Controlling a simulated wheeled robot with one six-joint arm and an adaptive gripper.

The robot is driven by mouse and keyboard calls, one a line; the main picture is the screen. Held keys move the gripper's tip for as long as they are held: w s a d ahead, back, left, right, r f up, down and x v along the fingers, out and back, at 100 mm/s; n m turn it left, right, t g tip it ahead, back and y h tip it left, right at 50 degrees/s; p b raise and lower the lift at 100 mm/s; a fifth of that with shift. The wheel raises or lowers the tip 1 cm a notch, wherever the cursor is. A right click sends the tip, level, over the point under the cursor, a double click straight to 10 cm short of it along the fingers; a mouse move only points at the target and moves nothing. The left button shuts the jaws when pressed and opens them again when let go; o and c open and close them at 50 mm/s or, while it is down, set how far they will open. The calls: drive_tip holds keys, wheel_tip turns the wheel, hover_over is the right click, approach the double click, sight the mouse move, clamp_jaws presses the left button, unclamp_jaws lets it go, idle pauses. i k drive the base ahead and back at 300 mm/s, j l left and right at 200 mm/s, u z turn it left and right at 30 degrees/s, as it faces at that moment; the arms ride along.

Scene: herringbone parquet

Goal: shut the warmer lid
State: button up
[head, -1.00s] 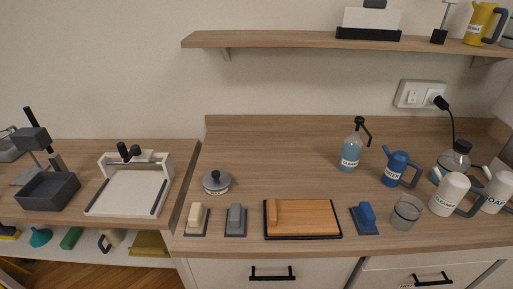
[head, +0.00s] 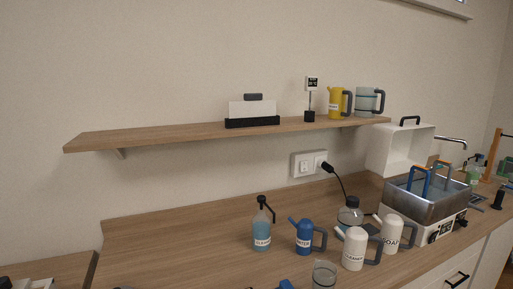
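A steel basin on a white base, which looks like the warmer (head: 447,226), stands at the right of the counter in the head view. Its top is open, and blue and orange handles stick up from inside it. A white hollow box-like piece with a dark handle on top, which looks like its lid (head: 385,150), stands upright behind the basin. I cannot see clearly whether a hinge joins the two. My gripper is not in view.
On the counter before the warmer stand a white soap jug (head: 391,233), a white cleaner jug (head: 354,250), a blue water jug (head: 304,238), a cleaner pump bottle (head: 262,230) and a glass (head: 324,274). A wall shelf (head: 190,132) runs above. The counter's left part is clear.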

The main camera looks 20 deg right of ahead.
sight(393, 149)
drive_tip(key=z, duration=1.2)
drive_tip(key=i+l, duration=0.1)
drive_tip(key=l, duration=0.25)
drive_tip(key=i+l, duration=0.1)
drive_tip(key=l, duration=0.25)
drive_tip(key=i+l, duration=0.1)
drive_tip(key=l, duration=0.3)
